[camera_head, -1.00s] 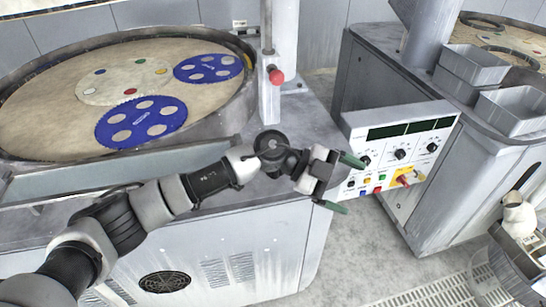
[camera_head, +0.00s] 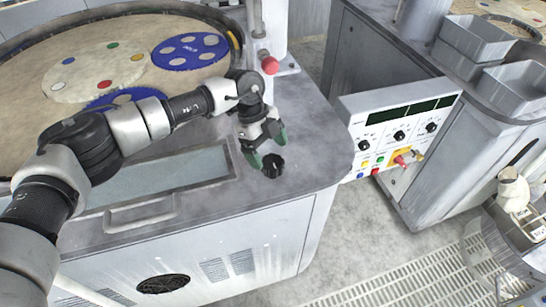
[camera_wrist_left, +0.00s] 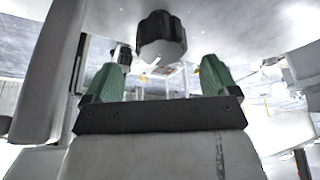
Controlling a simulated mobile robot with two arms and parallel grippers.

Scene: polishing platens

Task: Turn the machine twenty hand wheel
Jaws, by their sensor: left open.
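The black hand wheel (camera_head: 273,166), a small knob, stands on the grey machine top near its front right corner. My left gripper (camera_head: 267,149) is open with green fingertips, just behind and above the hand wheel. In the left wrist view the dark faceted hand wheel (camera_wrist_left: 161,38) lies ahead, between the lines of the two green fingers (camera_wrist_left: 160,82), and looks clear of both. In the head view the fingertips lie very close to it; contact cannot be told. My right gripper is not in view.
A control panel (camera_head: 400,133) with knobs and coloured buttons stands right of the machine top. A red knob (camera_head: 270,65) sits on the post behind my gripper. The round platen (camera_head: 85,40) with blue carriers lies at the back left. Metal bins (camera_head: 470,38) stand at the back right.

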